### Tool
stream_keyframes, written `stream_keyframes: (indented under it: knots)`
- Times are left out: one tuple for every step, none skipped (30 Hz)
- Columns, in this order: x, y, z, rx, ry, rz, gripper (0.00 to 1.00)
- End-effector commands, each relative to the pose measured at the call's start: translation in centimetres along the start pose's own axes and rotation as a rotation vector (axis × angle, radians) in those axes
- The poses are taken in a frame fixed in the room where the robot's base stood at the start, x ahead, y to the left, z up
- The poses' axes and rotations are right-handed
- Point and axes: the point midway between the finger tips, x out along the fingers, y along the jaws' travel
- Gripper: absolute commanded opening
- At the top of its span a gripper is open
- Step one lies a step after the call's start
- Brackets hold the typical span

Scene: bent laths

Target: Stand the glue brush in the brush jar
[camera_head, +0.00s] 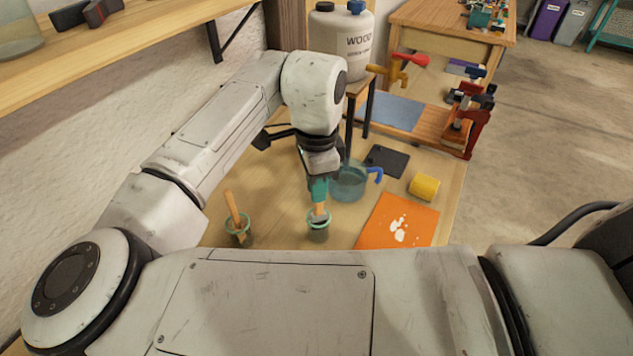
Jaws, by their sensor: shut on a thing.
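My gripper (318,196) points down near the middle of the table and is shut on the glue brush (320,209). A short length of the brush's pale wood shows below the teal fingertips. Its lower end is at the mouth of a small green jar (318,232), within the rim as seen from here. I cannot tell how deep it reaches or whether it touches the jar. A second green jar (239,238) to the left holds a leaning wooden stick (233,211). I cannot tell from looks which one is the brush jar.
A clear bluish jug (348,184) with a blue handle stands close behind my gripper's right side. An orange sheet (408,211) with white splotches, a yellow roll (424,187) and a dark flat plate (387,161) lie to the right. A white canister (341,38) stands behind.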

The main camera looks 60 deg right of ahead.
Motion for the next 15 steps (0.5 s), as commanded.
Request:
stream_keyframes:
  knots:
    - [-0.02,0.0,0.0,0.0,0.0,0.0,0.0]
    - [-0.02,0.0,0.0,0.0,0.0,0.0,0.0]
    - [-0.02,0.0,0.0,0.0,0.0,0.0,0.0]
    - [-0.02,0.0,0.0,0.0,0.0,0.0,0.18]
    - [-0.02,0.0,0.0,0.0,0.0,0.0,0.21]
    - [-0.02,0.0,0.0,0.0,0.0,0.0,0.25]
    - [-0.02,0.0,0.0,0.0,0.0,0.0,0.28]
    - [-0.02,0.0,0.0,0.0,0.0,0.0,0.3]
    - [-0.02,0.0,0.0,0.0,0.0,0.0,0.34]
    - [-0.02,0.0,0.0,0.0,0.0,0.0,0.37]
    - [-0.02,0.0,0.0,0.0,0.0,0.0,0.4]
    - [-0.02,0.0,0.0,0.0,0.0,0.0,0.44]
    - [-0.02,0.0,0.0,0.0,0.0,0.0,0.47]
    - [-0.02,0.0,0.0,0.0,0.0,0.0,0.47]
    - [-0.02,0.0,0.0,0.0,0.0,0.0,0.47]
